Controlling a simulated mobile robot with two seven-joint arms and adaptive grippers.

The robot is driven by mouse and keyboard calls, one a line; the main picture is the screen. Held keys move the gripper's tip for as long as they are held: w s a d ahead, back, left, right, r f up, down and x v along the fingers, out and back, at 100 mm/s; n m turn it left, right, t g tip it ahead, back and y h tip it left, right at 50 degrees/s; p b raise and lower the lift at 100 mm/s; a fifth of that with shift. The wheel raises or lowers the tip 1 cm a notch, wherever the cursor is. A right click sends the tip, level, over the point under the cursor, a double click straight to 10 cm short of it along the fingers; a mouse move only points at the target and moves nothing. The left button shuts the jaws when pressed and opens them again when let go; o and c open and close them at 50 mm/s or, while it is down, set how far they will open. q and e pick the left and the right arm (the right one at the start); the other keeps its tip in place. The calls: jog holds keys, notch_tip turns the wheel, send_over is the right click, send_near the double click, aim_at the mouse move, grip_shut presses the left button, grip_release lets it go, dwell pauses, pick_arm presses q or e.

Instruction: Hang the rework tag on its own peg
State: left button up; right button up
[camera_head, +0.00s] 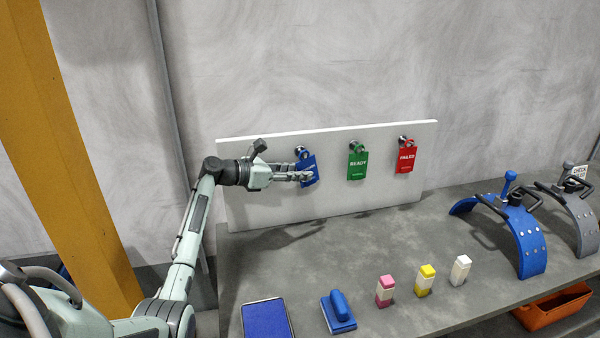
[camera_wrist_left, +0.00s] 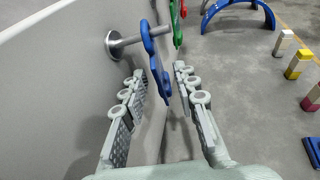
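The blue tag (camera_head: 309,166), whose lettering I cannot read clearly, hangs slightly tilted at the left peg of the white board. In the left wrist view the peg (camera_wrist_left: 128,41) appears to pass through the top of the blue tag (camera_wrist_left: 158,68), with its end showing beyond. My left gripper (camera_head: 304,176) is at the tag's lower part. Its fingers (camera_wrist_left: 160,76) are apart, one on each side of the tag, with visible gaps. My right gripper is not in view.
The green READY tag (camera_head: 357,162) and red FAILED tag (camera_head: 405,158) hang farther right on the white board (camera_head: 250,205). On the grey bench (camera_head: 300,255) stand pink, yellow and white blocks, a blue-handled stamp (camera_head: 338,312), a blue pad (camera_head: 266,319) and a blue arch (camera_head: 520,232).

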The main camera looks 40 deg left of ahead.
pick_arm(q)
jog(key=v, duration=1.1)
jog(key=shift+s, duration=0.25)
